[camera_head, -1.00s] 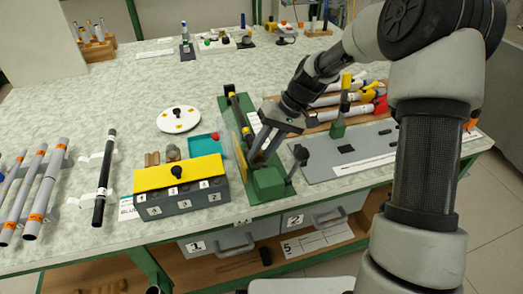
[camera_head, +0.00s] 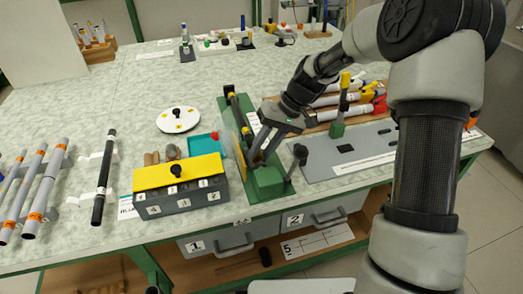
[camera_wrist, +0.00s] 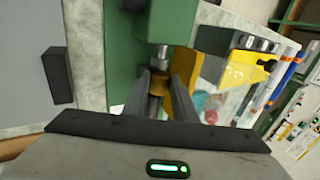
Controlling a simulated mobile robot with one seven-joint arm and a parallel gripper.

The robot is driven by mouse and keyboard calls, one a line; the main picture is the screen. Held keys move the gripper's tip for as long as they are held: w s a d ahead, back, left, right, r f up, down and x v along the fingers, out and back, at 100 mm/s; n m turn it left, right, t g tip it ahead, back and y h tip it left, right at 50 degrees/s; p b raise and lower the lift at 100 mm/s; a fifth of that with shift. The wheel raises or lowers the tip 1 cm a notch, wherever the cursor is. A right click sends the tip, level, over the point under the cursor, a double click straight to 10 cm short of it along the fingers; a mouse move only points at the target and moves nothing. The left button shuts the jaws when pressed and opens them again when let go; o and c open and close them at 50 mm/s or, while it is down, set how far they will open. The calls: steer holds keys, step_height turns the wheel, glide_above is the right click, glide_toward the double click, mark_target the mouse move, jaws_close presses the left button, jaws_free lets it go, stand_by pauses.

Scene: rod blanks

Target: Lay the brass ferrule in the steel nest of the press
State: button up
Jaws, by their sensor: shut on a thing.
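My gripper (camera_head: 259,153) reaches down over the green press (camera_head: 268,181) at the front middle of the bench. In the wrist view, my gripper (camera_wrist: 161,88) is shut on the brass ferrule (camera_wrist: 158,84), a short yellow-brown ring between the fingertips. A bright steel cylindrical part (camera_wrist: 161,53) of the press lies just beyond the ferrule, against the green body. I cannot tell whether the two touch. The steel nest cannot be made out for certain. In the head view, the fingers and the press hide the ferrule.
A grey plate (camera_head: 350,150) lies right.

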steer(key=o, duration=0.8)
steer(key=shift+s+d+f, duration=0.1)
steer(key=shift+s+f, duration=0.05)
steer(key=shift+f, duration=0.35)
steer(key=shift+s+d+f, duration=0.1)
steer(key=shift+s+f, duration=0.05)
steer(key=shift+f, duration=0.3)
steer(key=shift+o, duration=0.5)
steer(key=a+p+v, duration=0.1)
steer(key=p+v, duration=0.3)
steer(key=v, duration=1.5)
steer(key=shift+w+r+p, duration=0.25)
steer(key=shift+p, duration=0.1)
